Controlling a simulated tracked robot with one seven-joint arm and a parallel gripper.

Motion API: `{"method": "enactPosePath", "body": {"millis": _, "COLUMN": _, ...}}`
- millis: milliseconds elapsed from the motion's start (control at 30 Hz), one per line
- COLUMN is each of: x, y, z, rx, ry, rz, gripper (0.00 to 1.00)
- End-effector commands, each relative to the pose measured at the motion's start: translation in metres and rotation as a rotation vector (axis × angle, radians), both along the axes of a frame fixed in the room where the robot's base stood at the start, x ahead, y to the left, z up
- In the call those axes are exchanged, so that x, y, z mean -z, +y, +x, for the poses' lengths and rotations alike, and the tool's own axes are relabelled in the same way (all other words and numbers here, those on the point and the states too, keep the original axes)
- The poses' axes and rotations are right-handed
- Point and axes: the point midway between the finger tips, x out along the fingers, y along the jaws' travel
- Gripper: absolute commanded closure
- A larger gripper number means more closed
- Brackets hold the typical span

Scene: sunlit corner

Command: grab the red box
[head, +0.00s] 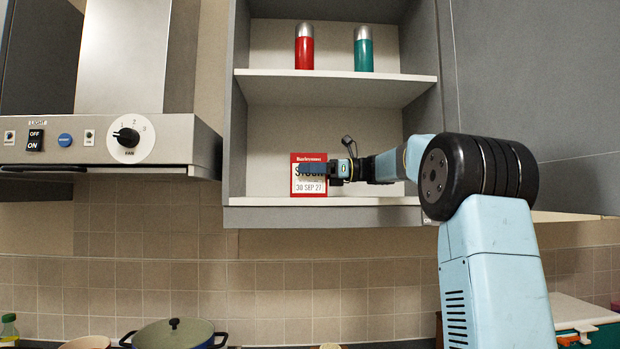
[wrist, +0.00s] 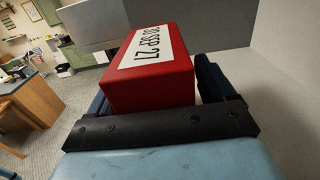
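The red box (head: 308,188) stands on the lower shelf of the open wall cupboard in the head view. Its white label reads "30 SEP 27". In the wrist view the red box (wrist: 150,87) lies between the two dark fingers of my gripper (wrist: 152,82). A narrow gap shows between the box and the right finger; the left finger is close beside the box, partly hidden by it. In the head view my gripper (head: 312,169) reaches in from the right and covers the middle of the box front.
A red canister (head: 304,50) and a teal canister (head: 363,52) stand on the upper shelf (head: 335,74). The range hood (head: 110,143) is left of the cupboard. A lidded pot (head: 174,335) is below. The lower shelf (head: 385,188) has free room right of the box.

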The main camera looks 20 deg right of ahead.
Motion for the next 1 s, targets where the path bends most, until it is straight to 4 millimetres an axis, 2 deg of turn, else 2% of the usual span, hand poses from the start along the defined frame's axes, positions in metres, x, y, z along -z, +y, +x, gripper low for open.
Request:
{"method": "enactPosePath", "body": {"millis": 67, "x": 0.0, "y": -0.0001, "z": 0.0, "rx": 0.0, "ry": 0.0, "rz": 0.0, "gripper": 0.25}}
{"method": "enactPosePath", "body": {"millis": 667, "x": 0.0001, "y": -0.0005, "z": 0.0, "rx": 0.0, "ry": 0.0, "rz": 0.0, "gripper": 0.82}}
{"method": "enactPosePath", "body": {"millis": 1000, "x": -0.0047, "y": -0.0005, "z": -0.0001, "rx": 0.0, "ry": -0.002, "rz": 0.0, "gripper": 0.83}}
